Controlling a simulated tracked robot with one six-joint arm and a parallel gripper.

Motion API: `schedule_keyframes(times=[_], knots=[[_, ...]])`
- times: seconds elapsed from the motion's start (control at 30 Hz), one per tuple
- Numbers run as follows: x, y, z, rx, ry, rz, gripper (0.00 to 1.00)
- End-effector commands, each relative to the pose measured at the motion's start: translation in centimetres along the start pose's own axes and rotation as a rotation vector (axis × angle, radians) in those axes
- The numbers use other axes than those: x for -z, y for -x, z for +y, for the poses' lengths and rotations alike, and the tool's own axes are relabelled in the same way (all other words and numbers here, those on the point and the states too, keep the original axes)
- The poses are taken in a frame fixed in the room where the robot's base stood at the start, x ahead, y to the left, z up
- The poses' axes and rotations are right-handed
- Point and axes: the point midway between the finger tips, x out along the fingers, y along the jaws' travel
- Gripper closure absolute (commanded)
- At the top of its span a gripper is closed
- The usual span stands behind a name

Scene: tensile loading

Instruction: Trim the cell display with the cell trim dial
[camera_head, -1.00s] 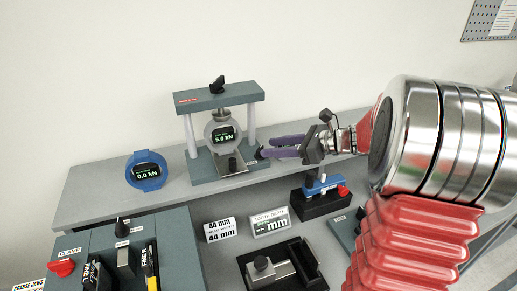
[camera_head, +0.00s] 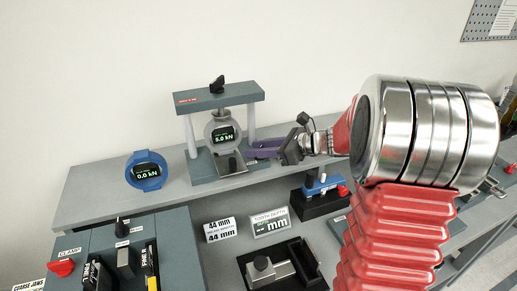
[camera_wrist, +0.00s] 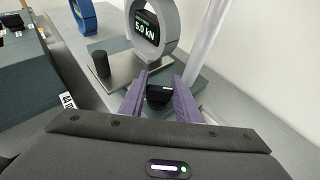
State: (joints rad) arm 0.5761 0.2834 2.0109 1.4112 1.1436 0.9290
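The ring-shaped load cell display (camera_head: 224,134) hangs in the grey test frame and reads 5.0 kN. It also shows in the wrist view (camera_wrist: 147,27). My gripper (camera_head: 262,148) has purple fingers and reaches in from the right at the frame's lower right. In the wrist view its spread fingers (camera_wrist: 160,84) stand on either side of a small black dial (camera_wrist: 158,96) on the frame's base. The fingers look open; whether they touch the dial I cannot tell. In the head view the fingers hide the dial.
A blue round gauge (camera_head: 146,170) reading 0.0 kN stands left of the frame. A black knob (camera_wrist: 101,64) rises from a metal plate (camera_wrist: 126,75) close to the fingers. The frame's right post (camera_head: 251,125) stands beside them. A black tray (camera_head: 310,274) lies in front.

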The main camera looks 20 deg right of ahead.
Motion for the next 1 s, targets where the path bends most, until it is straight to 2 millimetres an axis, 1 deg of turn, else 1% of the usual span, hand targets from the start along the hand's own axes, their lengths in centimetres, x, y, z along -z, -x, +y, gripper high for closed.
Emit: schedule_keyframes(times=[0.03, 0.2, 0.37, 0.8, 1.0], knots=[[-0.01, 0.02, -0.02, 0.001, 0.000, 0.000, 0.81], [-0.01, 0.02, -0.02, 0.001, 0.000, 0.000, 0.93], [-0.07, 0.02, -0.02, 0.014, -0.004, -0.001, 0.93], [-0.18, 0.00, -0.08, 0.219, -0.088, -0.002, 0.93], [-0.15, 0.05, -0.18, 0.245, -0.100, -0.002, 0.93]])
